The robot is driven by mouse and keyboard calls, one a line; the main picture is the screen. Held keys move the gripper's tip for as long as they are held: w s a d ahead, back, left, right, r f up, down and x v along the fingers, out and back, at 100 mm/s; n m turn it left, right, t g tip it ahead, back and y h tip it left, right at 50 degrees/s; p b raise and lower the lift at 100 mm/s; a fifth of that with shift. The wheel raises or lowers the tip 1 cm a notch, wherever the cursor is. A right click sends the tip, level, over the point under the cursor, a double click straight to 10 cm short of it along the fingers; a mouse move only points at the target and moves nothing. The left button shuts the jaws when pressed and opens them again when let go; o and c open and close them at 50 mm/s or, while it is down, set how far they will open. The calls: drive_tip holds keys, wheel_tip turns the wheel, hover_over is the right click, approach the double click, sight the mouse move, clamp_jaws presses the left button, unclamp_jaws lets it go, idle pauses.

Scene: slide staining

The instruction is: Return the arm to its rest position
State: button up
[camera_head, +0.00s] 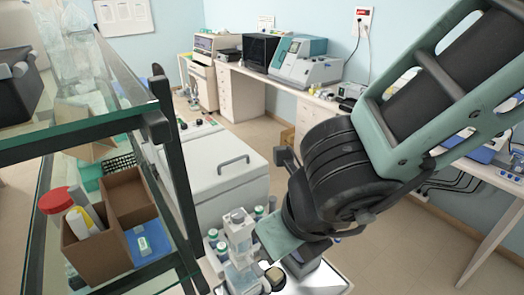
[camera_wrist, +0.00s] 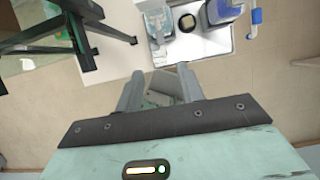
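My arm reaches in from the upper right of the head view and bends down. The teal body of my gripper (camera_head: 278,238) is beside a clear staining jar (camera_head: 240,238); its fingertips cannot be made out there. In the wrist view, the two grey fingers of my gripper (camera_wrist: 160,78) stand apart. A grey and greenish shape shows between them, and I cannot tell what it is; nothing is clearly held. The clear jar (camera_wrist: 157,27) stands on a white tray (camera_wrist: 207,42) beyond the fingertips.
A dark-framed glass shelf (camera_head: 85,130) with cardboard boxes (camera_head: 98,250) stands close on the left. Several capped bottles stand near the jar. A white cabinet (camera_head: 222,165) and instrument bench (camera_head: 285,90) are behind.

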drive_tip(key=s+a+f+n+g+y+b, duration=0.1)
drive_tip(key=s+f+n+y+b, duration=0.1)
drive_tip(key=f+n+b, duration=0.65)
drive_tip(key=s+a+f+n+g+y+b, duration=0.15)
drive_tip(key=n+b, duration=0.35)
drive_tip(key=n, duration=0.9)
drive_tip(key=s+d+f+n+h+b, duration=0.1)
drive_tip(key=d+f+n+h+b, duration=0.1)
drive_tip(key=d+f+n+b, duration=0.2)
drive_tip(key=s+d+f+n+g+h+b, duration=0.1)
drive_tip(key=s+d+f+n+h+b, duration=0.1)
drive_tip(key=d+f+n, duration=0.4)
drive_tip(key=d+n+h+b, duration=0.1)
drive_tip(key=n, duration=0.4)
drive_tip(key=shift+s+d+b, duration=0.25)
drive_tip(key=shift+b, duration=0.15)
